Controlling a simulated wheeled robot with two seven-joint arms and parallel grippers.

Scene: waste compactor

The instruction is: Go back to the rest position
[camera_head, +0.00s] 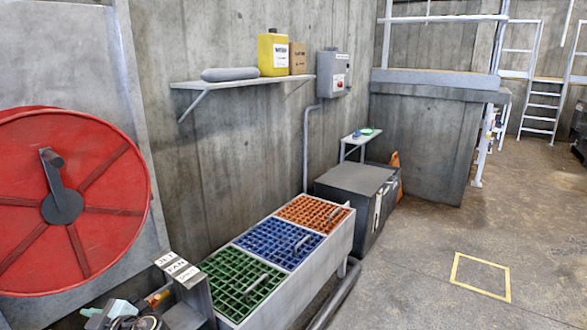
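Neither of my grippers shows in the head view. A yellow square outline (483,258) is marked on the floor at the lower right, and the floor inside it is empty. Nothing in the picture tells whether this outline is the rest position. A large red wheel (104,173) with a grey crank handle fills the left side of the view.
A long grey trough (311,280) with green, blue and orange grates stands along the wall. A dark grey box (351,183) stands behind it. A shelf (225,84) holds containers. A raised platform (436,83) and ladders stand behind.

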